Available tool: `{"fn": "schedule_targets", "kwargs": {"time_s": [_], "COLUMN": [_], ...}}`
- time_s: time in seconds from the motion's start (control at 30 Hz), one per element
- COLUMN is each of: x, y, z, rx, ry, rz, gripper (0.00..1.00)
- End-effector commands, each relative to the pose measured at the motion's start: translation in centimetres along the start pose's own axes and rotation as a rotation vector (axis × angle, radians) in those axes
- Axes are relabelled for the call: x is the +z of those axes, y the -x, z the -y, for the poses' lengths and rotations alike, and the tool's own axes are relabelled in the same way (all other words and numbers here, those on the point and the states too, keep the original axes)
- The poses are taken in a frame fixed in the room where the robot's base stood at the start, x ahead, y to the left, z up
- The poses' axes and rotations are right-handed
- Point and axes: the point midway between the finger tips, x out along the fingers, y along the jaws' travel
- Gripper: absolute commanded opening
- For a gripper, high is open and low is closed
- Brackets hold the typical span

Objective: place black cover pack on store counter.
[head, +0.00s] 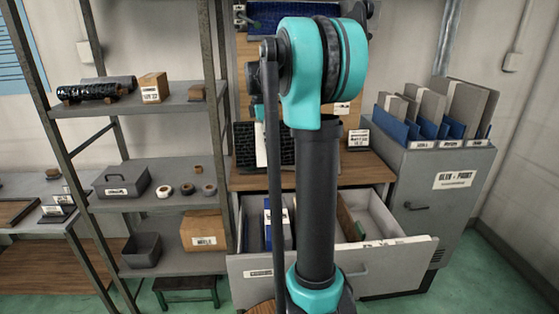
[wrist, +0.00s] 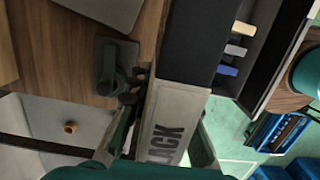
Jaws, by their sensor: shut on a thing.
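The black cover pack, a dark block with a pale face printed "BLACK" (wrist: 168,125), stands between the green fingers of my gripper (wrist: 166,116) in the wrist view. My gripper is shut on it. Its dark part extends toward the top of the wrist view. A brown wooden counter top (wrist: 60,55) lies left of the pack; I cannot tell whether they touch. In the head view the wooden counter (head: 367,167) shows behind my arm, which hides my gripper. I cannot tell for sure whether this is the store counter.
An open drawer (head: 400,254) under the counter holds a blue pack. A grey cabinet (head: 436,200) with upright folders stands at right, and shelving (head: 165,167) with boxes and rolls at left. A green-handled tool (wrist: 112,70) sits close beside the pack.

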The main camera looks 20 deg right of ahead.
Motion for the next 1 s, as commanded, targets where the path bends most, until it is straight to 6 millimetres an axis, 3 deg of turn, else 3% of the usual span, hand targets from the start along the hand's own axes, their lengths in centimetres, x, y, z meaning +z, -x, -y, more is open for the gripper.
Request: {"fn": "schedule_targets", "kwargs": {"time_s": [0.5,0.9,0.93,1.0], "x": [-0.7,-0.8,-0.8,-0.8], "y": [-5.7,-6.1,-6.1,-6.0], "z": [0.0,0.0,0.0,0.0], "rx": [0.0,0.0,0.0,0.0], "ry": [0.003,0.003,0.003,0.003], "rz": [0.0,0.0,0.0,0.0], "gripper": [0.0,0.0,0.24,0.32]}}
